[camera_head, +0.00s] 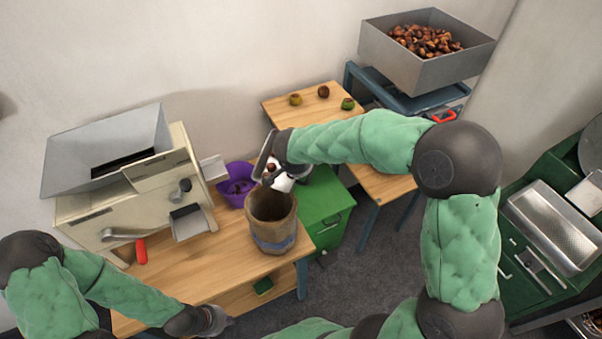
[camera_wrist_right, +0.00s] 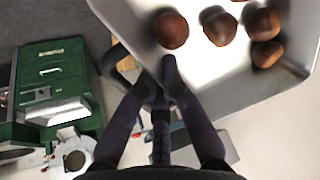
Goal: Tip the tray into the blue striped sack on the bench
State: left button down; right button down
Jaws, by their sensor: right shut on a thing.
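The sack (camera_head: 271,222), brown with a blue band low down, stands upright and open-mouthed on the wooden bench (camera_head: 200,275). My right gripper (camera_head: 268,170) is above and just behind its mouth, shut on the tray (camera_head: 281,183), which is pale and mostly hidden by the gripper in the head view. In the right wrist view the fingers (camera_wrist_right: 165,80) grip the rim of the shiny metal tray (camera_wrist_right: 225,80). Several brown chestnuts (camera_wrist_right: 219,27) lie in it. My left gripper (camera_head: 215,320) is low at the bench's front edge, away from the sack; its fingers are too unclear to read.
A purple bowl (camera_head: 236,184) stands behind the sack, beside a beige machine (camera_head: 130,195) with a metal hopper. A green cabinet (camera_head: 323,208) stands right of the bench. A large metal bin (camera_head: 385,52) of chestnuts and a small table (camera_head: 285,107) are at the back.

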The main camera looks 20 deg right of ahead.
jog(key=shift+s+a+r+t+h+b, duration=0.15)
jog(key=shift+t+h+b, duration=0.3)
jog(key=shift+b, duration=0.7)
jog(key=shift+s+a+t+h+b, duration=0.2)
jog(key=shift+t+h+b, duration=0.25)
jog(key=shift+b, duration=0.65)
jog(key=shift+s+a+r+t+h+b, duration=0.1)
jog(key=shift+a+t+h+b, duration=0.25)
jog(key=shift+b, duration=0.8)
jog(key=t+h+b, duration=0.1)
jog(key=s+a+t+h+b, duration=0.1)
jog(key=h+b, duration=0.1)
jog(key=shift+s+a+n+t, duration=0.1)
jog(key=shift+a+n+t, duration=0.05)
jog(key=shift+n+t, duration=0.2)
jog(key=shift+s+a+t+h+b, duration=0.25)
jog(key=shift+a+t+h+b, duration=0.1)
jog(key=shift+t+h+b, duration=0.4)
jog(key=shift+s+a+f+n+t+h+b, duration=0.15)
jog(key=shift+s+a+t+h+b, duration=0.5)
jog(key=shift+b, duration=1.8)
jog(key=shift+s+a+n+t+h+b, duration=0.25)
jog(key=shift+t+h+b, duration=0.6)
jog(key=shift+b, duration=1.65)
jog(key=shift+s+a+f+n+t+h+b, duration=0.1)
jog(key=shift+s+a+t+h+b, duration=0.5)
jog(key=shift+b, duration=1.85)
jog(key=shift+w, duration=0.15)
